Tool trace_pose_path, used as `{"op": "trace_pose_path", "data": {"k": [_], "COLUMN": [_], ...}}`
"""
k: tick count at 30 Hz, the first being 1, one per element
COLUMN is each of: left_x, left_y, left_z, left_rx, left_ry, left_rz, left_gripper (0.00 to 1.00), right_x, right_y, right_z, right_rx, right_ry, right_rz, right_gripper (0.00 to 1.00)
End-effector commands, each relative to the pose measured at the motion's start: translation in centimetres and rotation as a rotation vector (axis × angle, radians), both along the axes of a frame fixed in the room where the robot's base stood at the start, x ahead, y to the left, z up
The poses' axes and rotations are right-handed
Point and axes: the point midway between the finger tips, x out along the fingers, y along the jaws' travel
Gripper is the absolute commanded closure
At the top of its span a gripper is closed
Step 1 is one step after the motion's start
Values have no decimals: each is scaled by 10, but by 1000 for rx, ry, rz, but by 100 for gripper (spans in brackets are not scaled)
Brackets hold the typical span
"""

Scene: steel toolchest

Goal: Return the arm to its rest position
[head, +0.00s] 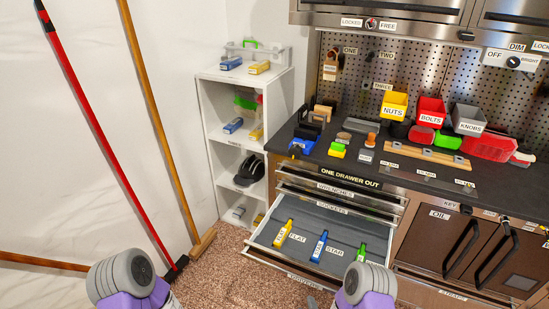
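Two of my arm links, grey and rounded with purple parts, show at the bottom edge of the head view, one left of centre and one right of centre. Neither gripper can be made out in the head view. The right-hand link stands in front of the lower right part of the open bottom drawer (268,246) of the toolchest. In that drawer lie a yellow driver (283,233) by the label FLAT, a blue driver (319,246) by the label STAR, and a green driver (362,251) whose label is partly hidden.
The workbench (345,166) holds a yellow NUTS bin (394,104), a red BOLTS bin (431,111) and a grey KNOBS bin (468,118). A white shelf (224,148) stands left of the chest. A red pole (98,135) and a wooden broom (160,125) lean on the wall.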

Motion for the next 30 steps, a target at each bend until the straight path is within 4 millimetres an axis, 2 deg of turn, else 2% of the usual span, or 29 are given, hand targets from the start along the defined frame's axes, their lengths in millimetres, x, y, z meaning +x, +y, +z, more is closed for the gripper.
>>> {"op": "trace_pose_path", "data": {"k": [5, 9, 15, 18, 22, 30], "left_x": [0, 0, 0, 0, 0, 0], "left_y": [0, 0, 0, 0, 0, 0], "left_z": [9, 15, 20, 22, 22, 22], "left_rx": [0, 0, 0, 0, 0, 0], "left_ry": [0, 0, 0, 0, 0, 0], "left_rz": [0, 0, 0, 0, 0, 0], "left_gripper": [56, 56, 56, 56, 56, 56], "right_x": [-43, -92, -163, -186, -200, -201], "right_y": [1, 7, 14, 15, 17, 17], "right_z": [-9, -8, 10, 19, 24, 24], "right_rx": [414, 689, 918, 964, 986, 987], "right_ry": [369, 670, 1014, 1114, 1171, 1177], "right_rz": [-171, -385, -720, -839, -914, -923], "right_gripper": [49, 49, 49, 49, 49, 49]}}
